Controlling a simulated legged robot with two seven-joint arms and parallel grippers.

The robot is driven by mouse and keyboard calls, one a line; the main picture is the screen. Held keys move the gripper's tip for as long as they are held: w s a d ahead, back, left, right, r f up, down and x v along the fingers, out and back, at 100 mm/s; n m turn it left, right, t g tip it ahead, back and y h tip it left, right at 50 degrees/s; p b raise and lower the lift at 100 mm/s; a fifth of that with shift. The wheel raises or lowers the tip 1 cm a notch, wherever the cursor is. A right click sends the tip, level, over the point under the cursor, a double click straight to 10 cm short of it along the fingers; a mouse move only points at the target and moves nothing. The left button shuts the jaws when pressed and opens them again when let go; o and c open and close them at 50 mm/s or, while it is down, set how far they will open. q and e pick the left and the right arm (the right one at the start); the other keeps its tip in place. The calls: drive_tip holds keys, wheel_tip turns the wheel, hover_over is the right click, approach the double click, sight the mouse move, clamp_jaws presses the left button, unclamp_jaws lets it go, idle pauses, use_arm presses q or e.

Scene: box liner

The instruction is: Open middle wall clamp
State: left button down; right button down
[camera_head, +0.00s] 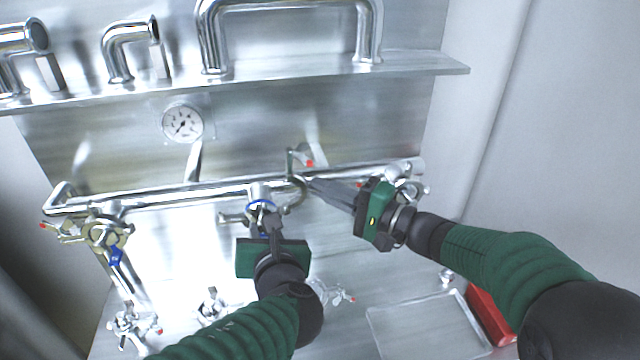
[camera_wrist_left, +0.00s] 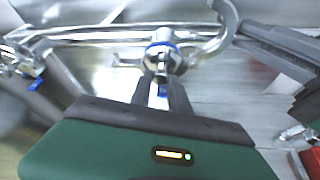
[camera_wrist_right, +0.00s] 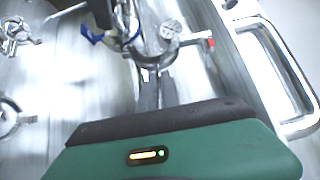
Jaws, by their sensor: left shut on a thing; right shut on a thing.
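The middle wall clamp (camera_head: 297,193) is a metal ring clamp by the horizontal wall pipe. In the left wrist view its curved jaw (camera_wrist_left: 225,40) stands spread away from the pipe fitting (camera_wrist_left: 160,60). A red-tipped bolt (camera_head: 309,163) sticks up beside it. My right gripper (camera_head: 304,181) is shut on the clamp's curved jaw; the right wrist view shows its fingertips (camera_wrist_right: 155,78) at the ring. My left gripper (camera_head: 268,220) is shut on the blue tab (camera_wrist_left: 162,90) of the seal just below the fitting. The exact contact is partly hidden by the fingers.
A clamp with a blue seal (camera_head: 105,232) hangs at the pipe's left end. A gauge (camera_head: 183,123) sits above the pipe, under a shelf (camera_head: 410,66) holding pipe bends. Loose clamps (camera_head: 130,325), a clear tray (camera_head: 425,325) and a red box (camera_head: 490,315) lie below.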

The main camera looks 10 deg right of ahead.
use_arm(q)
drive_tip(key=shift+d, duration=0.25)
use_arm(e)
drive_tip(key=shift+s+d+f, duration=0.1)
drive_tip(key=shift+f, duration=0.8)
use_arm(q)
drive_tip(key=shift+s, duration=0.1)
